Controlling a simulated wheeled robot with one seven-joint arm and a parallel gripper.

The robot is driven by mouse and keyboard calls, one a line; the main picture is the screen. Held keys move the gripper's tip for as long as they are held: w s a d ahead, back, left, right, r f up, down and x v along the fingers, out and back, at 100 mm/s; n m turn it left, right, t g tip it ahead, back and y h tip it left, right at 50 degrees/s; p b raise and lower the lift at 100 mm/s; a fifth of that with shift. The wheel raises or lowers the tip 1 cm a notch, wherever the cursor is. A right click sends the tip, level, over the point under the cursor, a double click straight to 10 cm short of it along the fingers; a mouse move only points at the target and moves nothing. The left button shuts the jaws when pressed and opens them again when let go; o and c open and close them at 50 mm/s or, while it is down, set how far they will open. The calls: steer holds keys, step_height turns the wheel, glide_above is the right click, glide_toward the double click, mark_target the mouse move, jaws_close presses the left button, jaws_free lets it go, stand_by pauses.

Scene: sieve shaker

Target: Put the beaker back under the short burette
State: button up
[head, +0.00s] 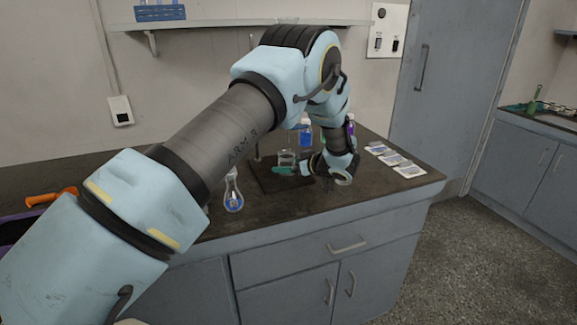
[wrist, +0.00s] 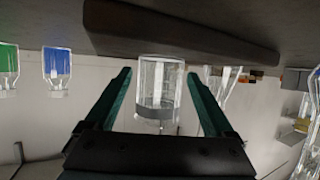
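A clear glass beaker (head: 287,158) stands at the dark stand base plate (head: 270,183) on the counter. In the wrist view, which is upside down, the beaker (wrist: 160,92) shows in the middle, with the dark plate (wrist: 180,35) at the top. My gripper (wrist: 159,74) is open, with one green finger on each side of the beaker and a small gap visible on both sides. I cannot make out the short burette clearly.
A flask with blue liquid (head: 233,197) stands at the left front of the counter. A blue bottle (head: 305,137) and a purple one (head: 350,128) stand behind my arm. Several flat cards (head: 393,158) lie on the right. A wall shelf (head: 220,22) is above.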

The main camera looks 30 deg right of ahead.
steer(key=shift+r, duration=0.3)
steer(key=b+v, duration=0.3)
steer(key=v, duration=0.9)
steer(key=shift+f, duration=0.1)
steer(key=shift+d, duration=0.1)
